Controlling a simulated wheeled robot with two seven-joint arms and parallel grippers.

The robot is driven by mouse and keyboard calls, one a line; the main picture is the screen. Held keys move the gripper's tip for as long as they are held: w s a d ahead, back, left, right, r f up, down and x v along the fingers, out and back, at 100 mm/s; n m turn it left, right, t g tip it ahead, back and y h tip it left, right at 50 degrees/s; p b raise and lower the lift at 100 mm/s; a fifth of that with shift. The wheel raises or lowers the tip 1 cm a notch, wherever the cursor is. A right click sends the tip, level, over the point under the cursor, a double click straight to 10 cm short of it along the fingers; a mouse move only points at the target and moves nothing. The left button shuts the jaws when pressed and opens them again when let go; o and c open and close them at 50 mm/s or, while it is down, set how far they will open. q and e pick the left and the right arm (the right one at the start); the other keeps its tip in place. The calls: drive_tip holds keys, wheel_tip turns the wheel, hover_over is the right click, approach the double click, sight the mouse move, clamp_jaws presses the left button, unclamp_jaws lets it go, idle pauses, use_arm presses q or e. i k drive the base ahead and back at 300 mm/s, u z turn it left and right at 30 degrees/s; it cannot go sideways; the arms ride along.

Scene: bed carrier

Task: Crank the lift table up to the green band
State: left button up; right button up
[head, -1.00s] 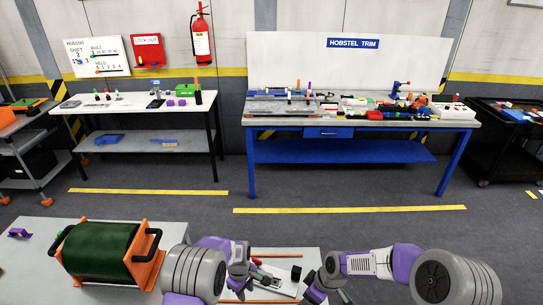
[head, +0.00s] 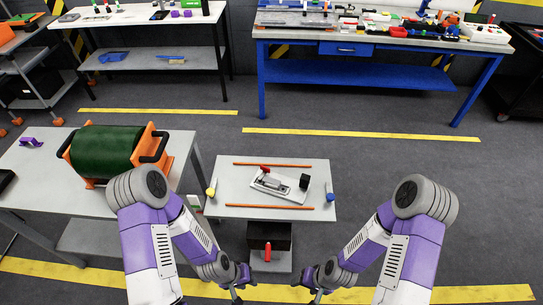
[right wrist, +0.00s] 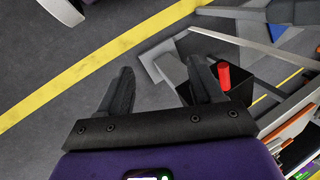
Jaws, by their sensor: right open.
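The lift table has a pale grey top (head: 232,194) and stands in the middle of the head view. Below its front edge is a black box (head: 284,234) with a red handle (head: 267,250), which looks like the crank grip. They also show in the right wrist view as a black box (right wrist: 249,88) and red handle (right wrist: 223,76). My left gripper (head: 237,293) is low, in front and left of the handle; its finger gap is unclear. My right gripper (head: 317,296) is open and empty, in front and right of it. I cannot make out the green band for sure.
A grey clamp-like fixture (head: 280,186) lies on the lift table between two orange strips. A yellow-handled tool (head: 211,189) and a blue-handled one (head: 330,193) are at its sides. A bench with a green drum (head: 105,150) stands left. Floor to the right is clear.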

sight(268, 249)
drive_tip(key=z, duration=0.65)
drive_tip(key=k, duration=0.35)
drive_tip(key=z, duration=0.95)
drive_tip(key=k, duration=1)
drive_tip(key=u, duration=1)
drive_tip(key=i, duration=0.5)
